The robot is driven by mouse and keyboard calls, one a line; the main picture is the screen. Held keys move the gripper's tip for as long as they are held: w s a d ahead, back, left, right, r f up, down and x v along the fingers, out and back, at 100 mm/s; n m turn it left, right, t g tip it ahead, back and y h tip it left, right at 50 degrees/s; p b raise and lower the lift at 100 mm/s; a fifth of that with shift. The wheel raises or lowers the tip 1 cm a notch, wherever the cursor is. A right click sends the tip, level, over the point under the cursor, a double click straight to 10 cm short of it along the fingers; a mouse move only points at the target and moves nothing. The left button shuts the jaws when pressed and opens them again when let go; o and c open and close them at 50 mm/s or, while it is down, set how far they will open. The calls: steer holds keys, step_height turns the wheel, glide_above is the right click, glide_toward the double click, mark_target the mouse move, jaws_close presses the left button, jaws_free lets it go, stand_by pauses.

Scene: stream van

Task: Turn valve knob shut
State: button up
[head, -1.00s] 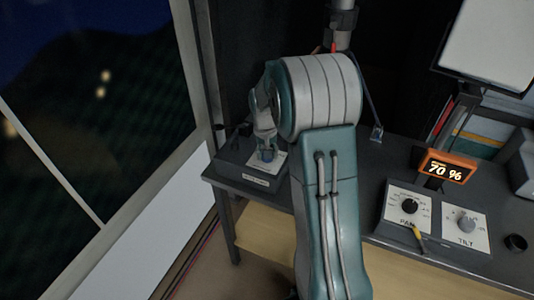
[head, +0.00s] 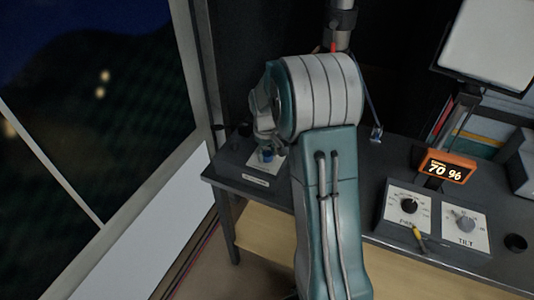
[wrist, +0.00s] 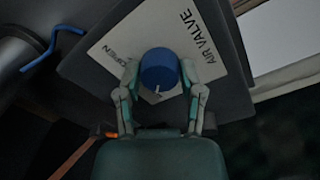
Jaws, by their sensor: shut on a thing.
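The valve knob (wrist: 159,68) is a round blue knob with a white pointer mark, on a white plate (wrist: 207,50) lettered AIR VALVE and OPEN in the wrist view. Its pointer faces the bottom of that picture, toward my gripper's base. My gripper (wrist: 160,82) has one finger on each side of the knob and is shut on it. In the head view the blue knob (head: 266,155) shows small below my wrist, on a dark box at the left end of the desk. My arm hides part of that box.
A control box with PAN (head: 408,205) and TILT (head: 465,219) dials stands on the desk to the right. Behind it is an orange display (head: 447,167) reading 70 %. A dark cup (head: 515,243) stands far right. A blue hooked piece (wrist: 52,49) lies near the valve box.

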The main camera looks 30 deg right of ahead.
mark_target(265, 154)
steer(key=shift+w, duration=0.1)
steer(key=o, duration=1.2)
steer(key=shift+c, duration=0.2)
step_height(265, 154, up, 12)
steer(key=shift+a, duration=0.3)
steer(key=shift+f, duration=0.1)
